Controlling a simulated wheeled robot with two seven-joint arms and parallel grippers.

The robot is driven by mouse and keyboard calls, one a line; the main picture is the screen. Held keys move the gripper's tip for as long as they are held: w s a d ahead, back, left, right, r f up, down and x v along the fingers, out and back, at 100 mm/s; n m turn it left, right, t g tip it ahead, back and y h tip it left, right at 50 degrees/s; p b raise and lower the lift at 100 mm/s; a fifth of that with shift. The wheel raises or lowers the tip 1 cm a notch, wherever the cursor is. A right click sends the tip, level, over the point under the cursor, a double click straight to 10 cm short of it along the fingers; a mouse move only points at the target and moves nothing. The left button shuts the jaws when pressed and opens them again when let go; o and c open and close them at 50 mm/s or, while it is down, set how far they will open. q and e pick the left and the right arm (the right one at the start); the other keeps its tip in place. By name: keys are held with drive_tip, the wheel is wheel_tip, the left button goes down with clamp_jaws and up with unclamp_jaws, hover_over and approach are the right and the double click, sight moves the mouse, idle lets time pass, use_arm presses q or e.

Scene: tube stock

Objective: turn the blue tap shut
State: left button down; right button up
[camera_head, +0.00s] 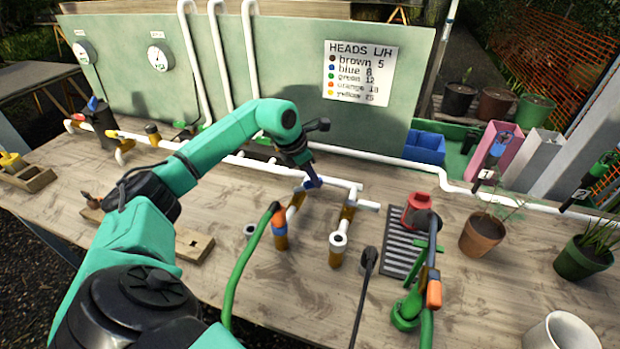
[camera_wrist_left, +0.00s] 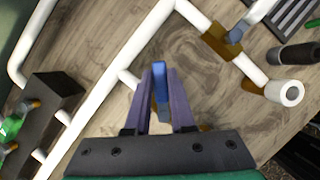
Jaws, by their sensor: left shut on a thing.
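My left gripper (camera_head: 312,181) reaches down from its green arm to the outlet pipe left of the middle of the bench. In the left wrist view its two purple fingers (camera_wrist_left: 164,104) stand either side of the blue tap handle (camera_wrist_left: 160,82) and are shut on it. The tap's body is mostly hidden by the fingers, so I cannot tell how far it is turned. Below it, an orange hose connector (camera_head: 279,222) with a green hose hangs at the outlet. My right gripper is not in view.
A second outlet with a brass valve (camera_wrist_left: 222,40) and an open white end (camera_head: 338,240) stands just right. A sign (camera_head: 360,73) hangs on the back board.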

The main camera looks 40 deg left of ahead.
use_arm(q)
drive_tip(key=shift+s+d+r+m+g+h+b, duration=0.15)
drive_tip(key=shift+s+d+m+g+h, duration=0.3)
drive_tip(key=shift+m, duration=1.05)
drive_tip(key=shift+s+d+f+m+g+h+b, duration=0.1)
drive_tip(key=shift+s+d+m+g+h+b, duration=0.25)
drive_tip(key=shift+m, duration=1.15)
drive_tip(key=shift+s+d+r+m+g+h+b, duration=0.1)
drive_tip(key=shift+s+d+m+g+h, duration=0.35)
drive_tip(key=shift+m, duration=1.05)
drive_tip(key=shift+s, duration=0.1)
drive_tip(key=c, duration=0.8)
unclamp_jaws()
drive_tip(key=shift+o, duration=0.2)
drive_tip(key=v, duration=1.4)
drive_tip(key=shift+r+b, duration=0.25)
drive_tip(key=shift+b, duration=0.05)
